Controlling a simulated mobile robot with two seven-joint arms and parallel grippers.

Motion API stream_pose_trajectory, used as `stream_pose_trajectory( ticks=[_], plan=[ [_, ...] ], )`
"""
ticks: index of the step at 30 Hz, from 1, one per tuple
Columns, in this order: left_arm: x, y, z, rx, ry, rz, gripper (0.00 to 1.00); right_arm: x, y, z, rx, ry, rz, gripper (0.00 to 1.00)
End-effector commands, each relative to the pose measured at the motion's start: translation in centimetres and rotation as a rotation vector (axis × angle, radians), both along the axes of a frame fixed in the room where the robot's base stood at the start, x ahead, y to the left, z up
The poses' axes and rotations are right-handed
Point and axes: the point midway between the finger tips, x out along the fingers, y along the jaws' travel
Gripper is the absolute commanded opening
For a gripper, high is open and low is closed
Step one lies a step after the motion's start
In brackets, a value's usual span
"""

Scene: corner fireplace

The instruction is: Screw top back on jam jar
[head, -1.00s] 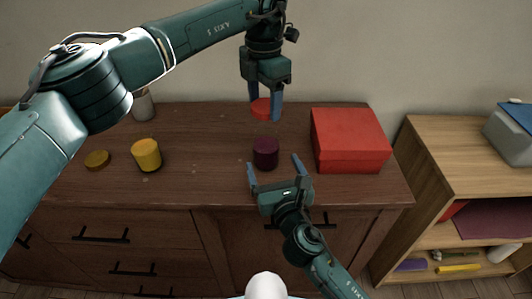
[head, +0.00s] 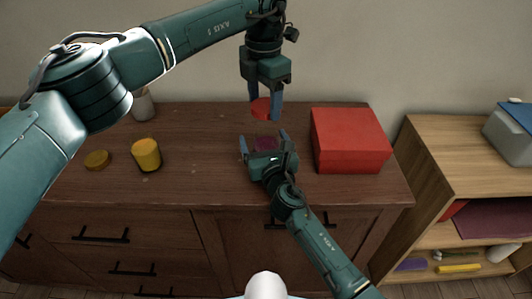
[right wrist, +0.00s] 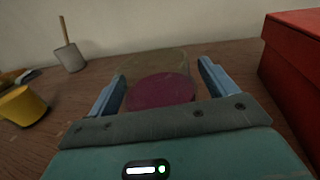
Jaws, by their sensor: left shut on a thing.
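The jam jar, dark purple (head: 265,144), stands on the brown dresser, its lower part hidden in the head view by my right gripper (head: 263,139). That gripper is open, with one finger on each side of the jar. In the right wrist view the jar's round purple shape (right wrist: 160,92) shows between the two open fingers, with a faint clear outline behind it. My left gripper (head: 265,108) is shut on the red round lid (head: 261,108), behind the jar in the head view.
A red box (head: 350,140) stands close to the right of the jar. A yellow jar (head: 146,155) and a flat brown-yellow disc (head: 97,160) are at the left. A grey cup (head: 143,105) holding a stick is at the back left. The dresser top (head: 205,170) is clear between.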

Motion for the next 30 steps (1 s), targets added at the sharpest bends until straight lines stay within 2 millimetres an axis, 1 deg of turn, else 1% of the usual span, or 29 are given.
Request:
stream_pose_trajectory(
  ticks=[1, 2, 22, 23, 26, 30],
  plan=[
    [0.0, 0.0, 0.0, 0.0, 0.0, 0.0, 0.4, 0.0, 0.0, 0.0, 0.0, 0.0, 0.0, 0.8],
    [0.0, 0.0, 0.0, 0.0, 0.0, 0.0, 0.4, 0.0, 0.0, 0.0, 0.0, 0.0, 0.0, 0.78],
    [0.0, 0.0, 0.0, 0.0, 0.0, 0.0, 0.4, 0.0, 0.0, -0.1, 0.0, 0.001, 0.0, 0.23],
    [0.0, 0.0, 0.0, 0.0, 0.0, 0.0, 0.4, 0.0, 0.0, -0.1, 0.0, 0.001, 0.0, 0.21],
    [0.0, 0.0, -0.2, 0.001, 0.001, 0.0, 0.4, 0.0, 0.0, -0.1, 0.0, 0.001, 0.0, 0.21],
    [0.0, 0.0, -1.7, 0.002, 0.003, 0.0, 0.4, 0.0, 0.0, -0.1, 0.0, 0.001, 0.0, 0.21]
  ],
)
